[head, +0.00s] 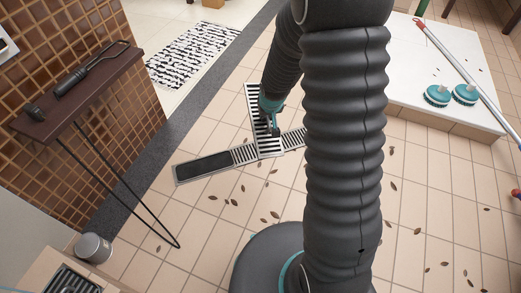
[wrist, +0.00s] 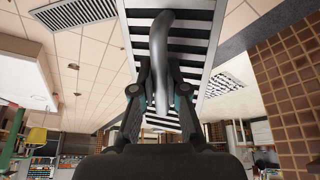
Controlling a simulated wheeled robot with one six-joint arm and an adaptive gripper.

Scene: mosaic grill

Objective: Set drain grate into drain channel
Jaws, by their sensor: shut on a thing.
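The drain grate (head: 253,101) is a long pale metal panel with dark slots. My gripper (head: 270,118) is shut on the grey bar handle on its face. In the wrist view my gripper (wrist: 160,92) has a finger on each side of this bar, and the grate (wrist: 200,35) fills the top middle. The drain channel (head: 203,167) runs across the tiled floor, with a dark open stretch at its left and slotted covers to the right. The held grate lies crosswise to the channel and covers part of it in the head view. Its exact height is unclear.
Dry leaves (head: 233,202) lie scattered on the tiles. A wall shelf (head: 85,90) with tools is at left, a metal tin (head: 93,248) below it. A white platform (head: 425,70) with teal brushes (head: 438,95) and a long pole is at right. A patterned mat (head: 190,52) lies behind.

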